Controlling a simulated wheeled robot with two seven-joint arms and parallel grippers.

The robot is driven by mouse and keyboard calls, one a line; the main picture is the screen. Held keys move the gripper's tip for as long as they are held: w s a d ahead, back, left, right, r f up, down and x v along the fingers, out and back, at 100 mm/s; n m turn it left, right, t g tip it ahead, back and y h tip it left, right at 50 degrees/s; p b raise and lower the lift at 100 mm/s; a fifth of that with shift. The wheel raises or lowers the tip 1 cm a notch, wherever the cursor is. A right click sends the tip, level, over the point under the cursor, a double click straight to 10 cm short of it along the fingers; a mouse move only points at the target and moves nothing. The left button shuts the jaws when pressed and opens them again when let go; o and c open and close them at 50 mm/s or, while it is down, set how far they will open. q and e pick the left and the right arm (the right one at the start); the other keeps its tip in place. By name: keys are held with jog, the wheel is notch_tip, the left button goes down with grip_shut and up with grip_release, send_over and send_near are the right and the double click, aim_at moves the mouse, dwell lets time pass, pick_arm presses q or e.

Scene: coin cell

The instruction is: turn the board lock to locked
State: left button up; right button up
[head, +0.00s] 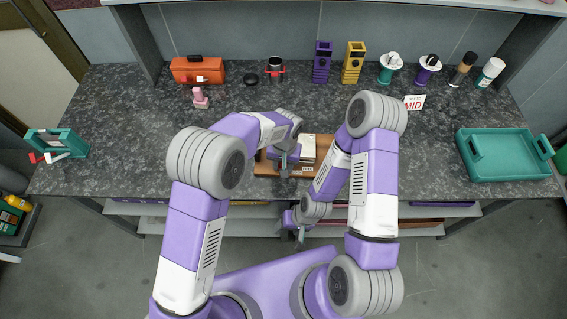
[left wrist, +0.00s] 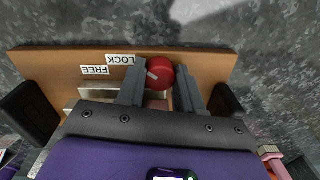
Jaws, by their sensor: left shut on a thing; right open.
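The wooden board (head: 262,168) lies on the dark counter, and its brown face (left wrist: 45,62) fills the upper part of the left wrist view. A round red knob (left wrist: 160,70) sits on it, with a small pale mark on its left side. The labels LOCK (left wrist: 120,60) and FREE (left wrist: 94,71) show upside down left of the knob. My left gripper (left wrist: 161,92) is shut on the red knob, one finger on each side. In the head view my left gripper (head: 284,162) hides the knob. My right gripper (head: 299,236) is open and empty, in front of the counter edge.
A teal tray (head: 505,157) stands at the right. A MID sign (head: 414,103) stands nearby. The counter left of the board is mostly clear.

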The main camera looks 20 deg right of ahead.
pick_arm(q)
jog(key=shift+m, duration=1)
jog(key=o, duration=1)
jog(key=shift+o, duration=0.2)
jog(key=shift+r, duration=0.15)
notch_tip(320, 180, up, 7)
jog(key=shift+r+p, duration=0.2)
jog(key=shift+p, duration=0.55)
